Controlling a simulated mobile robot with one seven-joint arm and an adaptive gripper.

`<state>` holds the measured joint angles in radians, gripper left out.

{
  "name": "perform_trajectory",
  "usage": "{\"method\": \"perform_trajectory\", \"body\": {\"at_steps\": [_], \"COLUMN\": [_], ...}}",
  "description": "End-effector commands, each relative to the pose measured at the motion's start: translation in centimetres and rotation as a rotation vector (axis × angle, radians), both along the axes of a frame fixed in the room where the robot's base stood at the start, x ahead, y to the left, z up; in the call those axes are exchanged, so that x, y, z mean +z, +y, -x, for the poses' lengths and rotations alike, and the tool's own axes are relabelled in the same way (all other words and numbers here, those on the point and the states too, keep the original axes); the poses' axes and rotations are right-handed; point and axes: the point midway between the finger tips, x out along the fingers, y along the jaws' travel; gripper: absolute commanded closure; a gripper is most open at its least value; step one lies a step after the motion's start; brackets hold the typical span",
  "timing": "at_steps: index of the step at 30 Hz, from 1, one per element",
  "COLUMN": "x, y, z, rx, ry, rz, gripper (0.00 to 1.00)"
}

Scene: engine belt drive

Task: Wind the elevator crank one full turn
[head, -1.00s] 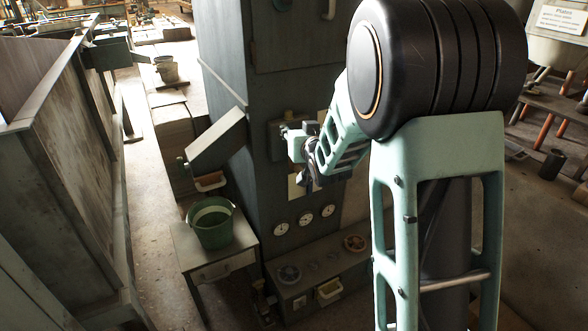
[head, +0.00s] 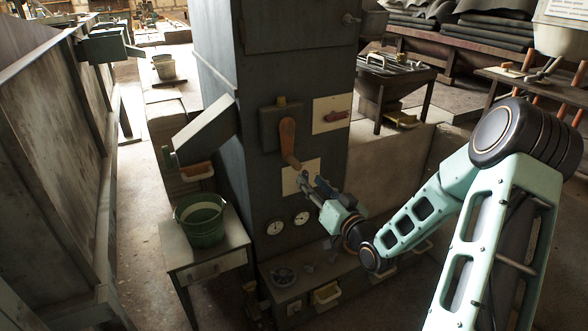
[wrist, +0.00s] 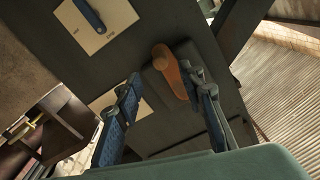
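The crank, an orange-brown lever (head: 288,140), is mounted on a dark box (head: 268,128) on the front of the tall dark cabinet. It hangs down, its lower end tilted slightly right. My gripper (head: 308,185) is just below and to the right of that lower end, in front of a cream panel. In the wrist view, the crank (wrist: 168,68) shows beyond my gripper (wrist: 162,88), whose two dark blue fingers are spread apart. The right finger overlaps the crank's edge in the picture. I cannot tell whether they touch. Nothing is visibly held.
A cream panel with a red handle (head: 336,116) is right of the crank. Round dials (head: 275,227) and a low ledge (head: 285,285) are below. A green bucket (head: 202,222) stands on a small table (head: 215,262) at left. A sloping chute (head: 205,135) juts from the cabinet's left.

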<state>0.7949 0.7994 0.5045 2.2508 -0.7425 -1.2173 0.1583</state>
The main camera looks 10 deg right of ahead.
Motion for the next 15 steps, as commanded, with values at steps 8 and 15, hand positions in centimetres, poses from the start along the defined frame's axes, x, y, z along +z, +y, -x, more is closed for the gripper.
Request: {"method": "perform_trajectory", "body": {"at_steps": [8, 15], "x": [-0.1, -0.1], "y": [1.4, 2.6], "z": [-3.9, -8.0], "rx": [0.003, 0.001], "ry": [-0.002, -0.001], "rz": [0.000, 0.000], "gripper": [0.64, 0.64]}}
